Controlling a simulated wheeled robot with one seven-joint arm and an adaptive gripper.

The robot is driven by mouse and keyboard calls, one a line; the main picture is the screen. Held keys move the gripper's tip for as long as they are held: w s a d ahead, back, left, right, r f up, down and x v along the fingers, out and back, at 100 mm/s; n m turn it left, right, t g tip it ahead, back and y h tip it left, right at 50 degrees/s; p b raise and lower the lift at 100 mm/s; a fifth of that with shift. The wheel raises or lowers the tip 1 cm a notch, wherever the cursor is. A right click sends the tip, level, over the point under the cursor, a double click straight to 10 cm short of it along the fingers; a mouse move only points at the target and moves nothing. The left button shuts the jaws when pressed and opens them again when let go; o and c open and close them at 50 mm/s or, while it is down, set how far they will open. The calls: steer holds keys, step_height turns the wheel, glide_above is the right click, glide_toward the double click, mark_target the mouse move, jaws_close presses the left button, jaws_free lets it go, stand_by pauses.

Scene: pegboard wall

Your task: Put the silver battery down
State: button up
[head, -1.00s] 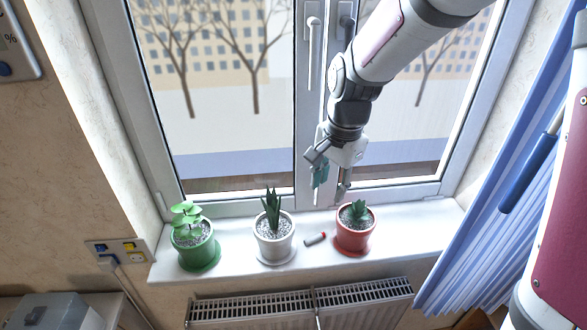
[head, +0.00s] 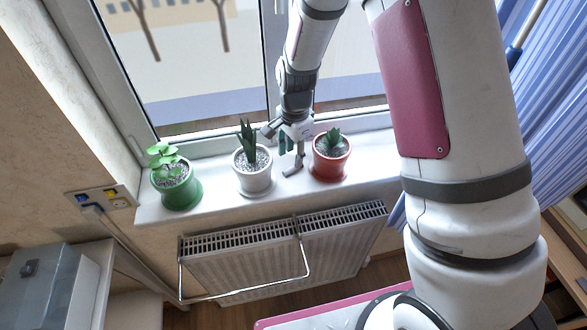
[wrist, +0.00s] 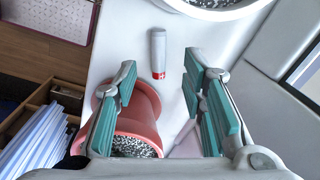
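The silver battery (wrist: 158,50) has a red end and lies on the white windowsill, between the white pot and the red pot. My gripper (wrist: 158,75) is open, with teal pads apart on either side of the battery's red end in the wrist view. Nothing is held between the fingers. In the head view my gripper (head: 289,158) reaches down over the sill between the two pots. I cannot tell how high the fingertips are above the sill.
The red pot (head: 331,166) with a succulent stands close to my gripper; in the wrist view the red pot (wrist: 142,112) is beside the left finger. The white pot (head: 253,180) and green pot (head: 182,195) stand to the left. The window is behind; a radiator (head: 270,255) is below.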

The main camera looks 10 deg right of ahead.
mark_target(292, 168)
step_height(292, 168, down, 4)
steer(key=shift+f+p, duration=0.1)
steer(key=shift+p, duration=0.5)
steer(key=shift+w+f, duration=0.1)
steer(key=shift+f, duration=0.5)
steer(key=shift+c, duration=0.6)
jaws_close()
